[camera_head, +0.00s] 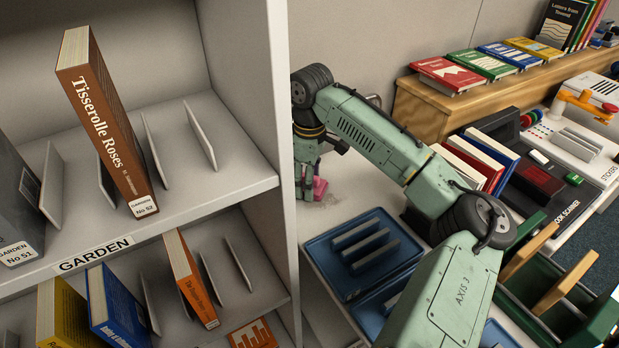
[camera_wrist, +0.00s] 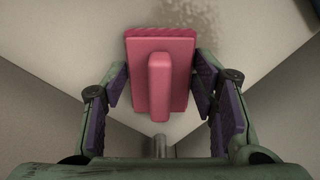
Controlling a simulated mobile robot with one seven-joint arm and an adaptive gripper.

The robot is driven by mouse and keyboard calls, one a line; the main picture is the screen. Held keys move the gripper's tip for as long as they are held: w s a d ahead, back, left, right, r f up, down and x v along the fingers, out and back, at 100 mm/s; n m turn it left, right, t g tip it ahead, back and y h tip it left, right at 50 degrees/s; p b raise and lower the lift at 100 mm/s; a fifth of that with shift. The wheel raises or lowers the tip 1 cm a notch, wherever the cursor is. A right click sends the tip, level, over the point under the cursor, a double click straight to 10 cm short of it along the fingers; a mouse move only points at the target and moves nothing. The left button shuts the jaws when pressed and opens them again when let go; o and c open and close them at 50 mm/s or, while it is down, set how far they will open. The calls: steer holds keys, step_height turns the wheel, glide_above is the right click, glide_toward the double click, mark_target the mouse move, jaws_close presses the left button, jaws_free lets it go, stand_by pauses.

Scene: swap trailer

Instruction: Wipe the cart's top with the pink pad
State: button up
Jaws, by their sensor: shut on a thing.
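The pink pad (camera_wrist: 180,85), a flat block with a raised bar along its middle, shows in the wrist view between the two fingers of my gripper (camera_wrist: 160,90). My gripper is shut on it. In the head view the pink pad (camera_head: 319,187) is a small patch low at my gripper (camera_head: 310,185), beside the shelf's side wall, which hides part of it. It is at the cart's pale top (camera_head: 375,196); I cannot tell whether it touches. A brownish smudge (camera_wrist: 205,18) lies on the top just beyond the pad in the wrist view.
A grey bookshelf (camera_head: 292,120) stands close on the left. A blue tray (camera_head: 318,245) with upright dividers is at the near side of the top. Red, white and blue books (camera_head: 480,158) and a book scanner (camera_head: 545,222) are to the right. A wooden ledge (camera_head: 425,108) runs behind.

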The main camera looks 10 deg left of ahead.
mark_target(327, 211)
steer(key=shift+s+d+r, duration=0.1)
steer(key=shift+s+d, duration=0.9)
steer(key=shift+d, duration=0.05)
steer(key=shift+s+d+f, duration=0.2)
steer(key=shift+s+d, duration=1.15)
steer(key=shift+s+d+p, duration=0.45)
steer(key=shift+s+d, duration=0.3)
steer(key=shift+s, duration=0.05)
steer(key=shift+w, duration=0.1)
steer(key=shift+w+a+r, duration=0.2)
steer(key=shift+w+a, duration=0.15)
steer(key=shift+a, duration=0.05)
steer(key=shift+w+a+f+p, duration=0.15)
steer(key=shift+w+a+p, duration=0.65)
steer(key=shift+w+a, duration=0.9)
steer(key=shift+w+a+p, duration=0.3)
steer(key=shift+w+a, duration=0.7)
steer(key=shift+w, duration=0.1)
